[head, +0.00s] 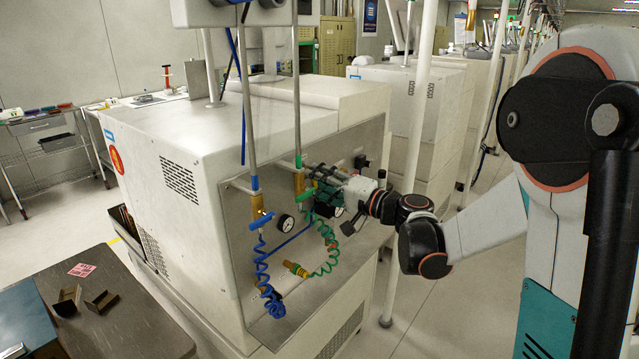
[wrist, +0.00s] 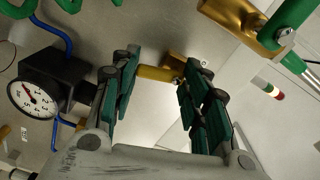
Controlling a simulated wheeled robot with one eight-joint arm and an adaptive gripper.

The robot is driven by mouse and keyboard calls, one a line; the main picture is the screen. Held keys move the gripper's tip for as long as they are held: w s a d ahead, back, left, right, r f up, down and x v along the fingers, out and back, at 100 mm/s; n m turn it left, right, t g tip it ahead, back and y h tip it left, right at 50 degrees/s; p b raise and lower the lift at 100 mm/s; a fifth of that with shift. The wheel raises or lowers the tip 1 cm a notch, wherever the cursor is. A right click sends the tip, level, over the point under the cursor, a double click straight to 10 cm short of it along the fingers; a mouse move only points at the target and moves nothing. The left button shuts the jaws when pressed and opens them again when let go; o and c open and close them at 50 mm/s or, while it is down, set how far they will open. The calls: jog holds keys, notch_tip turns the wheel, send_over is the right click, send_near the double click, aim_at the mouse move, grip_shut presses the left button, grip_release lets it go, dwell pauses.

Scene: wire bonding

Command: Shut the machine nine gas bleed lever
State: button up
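The machine (head: 170,130) has a side panel with pipes, valves and gauges. My gripper (head: 311,183) is in front of this panel, beside the green-handled valve. In the wrist view its two green-padded fingers (wrist: 164,72) stand apart. A small yellow lever (wrist: 155,74) on a brass fitting shows between and beyond the fingertips; I cannot tell whether they touch it. No label shows whether it is the bleed lever. The fingers hide this spot in the head view. A brass valve with a green handle (wrist: 283,20) is at the upper right of the wrist view.
A black-bodied gauge (wrist: 36,98) is close left of the fingers in the wrist view. A blue-handled valve (head: 261,221), a blue coiled hose (head: 262,270) and a green coiled hose (head: 331,245) hang nearby. A white post (head: 418,120) stands right of the machine.

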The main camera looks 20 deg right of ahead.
jog(key=shift+s+a+f+m, duration=0.1)
jog(key=shift+m, duration=0.75)
jog(key=shift+s+a+m, duration=0.1)
jog(key=shift+m, duration=0.75)
jog(key=o, duration=1.1)
jog(key=shift+w, duration=0.1)
jog(key=shift+c, duration=0.2)
jog(key=v, duration=1.2)
